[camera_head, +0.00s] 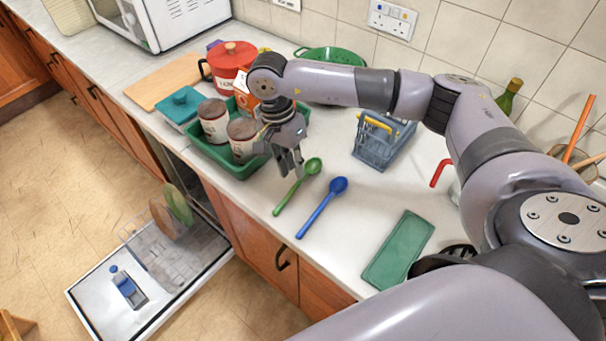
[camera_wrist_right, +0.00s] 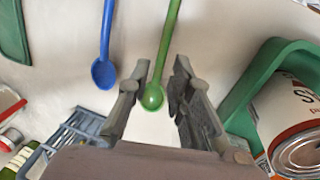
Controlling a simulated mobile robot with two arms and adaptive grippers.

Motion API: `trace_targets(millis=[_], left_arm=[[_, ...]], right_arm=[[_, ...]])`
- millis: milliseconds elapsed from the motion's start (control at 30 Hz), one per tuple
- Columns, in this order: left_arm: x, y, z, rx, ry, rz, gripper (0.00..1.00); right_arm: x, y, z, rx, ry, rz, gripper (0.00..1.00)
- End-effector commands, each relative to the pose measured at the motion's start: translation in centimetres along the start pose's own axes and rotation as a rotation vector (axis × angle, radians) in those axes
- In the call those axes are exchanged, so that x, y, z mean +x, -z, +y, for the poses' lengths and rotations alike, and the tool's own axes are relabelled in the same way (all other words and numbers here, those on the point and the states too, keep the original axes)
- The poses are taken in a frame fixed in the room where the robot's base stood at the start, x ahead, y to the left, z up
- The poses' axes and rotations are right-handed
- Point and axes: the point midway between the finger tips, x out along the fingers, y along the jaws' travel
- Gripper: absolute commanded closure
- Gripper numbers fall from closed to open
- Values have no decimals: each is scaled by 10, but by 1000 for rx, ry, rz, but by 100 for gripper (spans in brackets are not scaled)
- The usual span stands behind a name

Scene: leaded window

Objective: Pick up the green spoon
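The green spoon (camera_head: 297,186) lies on the white counter, its bowl toward the back and its handle toward the front edge. My right gripper (camera_head: 290,170) is above the counter just left of the spoon's bowl in the head view. In the right wrist view the open fingers (camera_wrist_right: 158,95) stand on either side of the green spoon (camera_wrist_right: 162,62), with its bowl between them and nothing gripped. The blue spoon (camera_head: 322,207) lies beside it, and also shows left of the fingers in the wrist view (camera_wrist_right: 105,50). My left gripper is not clearly in view.
A green tray (camera_head: 238,169) with jars stands left of the gripper. A grey-blue basket (camera_head: 381,141) stands behind right, and a flat green tray (camera_head: 398,250) lies front right. The open dishwasher (camera_head: 100,302) is below the counter's front edge.

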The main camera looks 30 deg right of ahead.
Motion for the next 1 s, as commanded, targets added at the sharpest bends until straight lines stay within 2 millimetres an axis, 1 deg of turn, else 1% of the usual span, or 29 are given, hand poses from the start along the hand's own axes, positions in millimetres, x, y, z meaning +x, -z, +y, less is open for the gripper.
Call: trace_targets(millis=[67,200,300,400,633,933,1000], left_arm=[[-8,1,0,0,0,0,60],[-25,3,0,0,-1,1,60],[-28,3,1,0,-2,1,60],[-29,4,2,-1,-2,2,60],[-28,4,2,-1,-3,2,60],[-28,4,2,0,-3,3,60],[-28,4,2,0,-3,3,60]], right_arm=[[5,-1,1,0,-4,0,80],[25,-5,0,-1,-7,-2,80],[40,-5,-2,1,-4,-2,80],[48,-5,-2,0,-2,0,80],[51,-4,-3,0,0,0,80],[50,-4,-3,0,0,0,99],[50,-4,-3,0,0,0,100]])
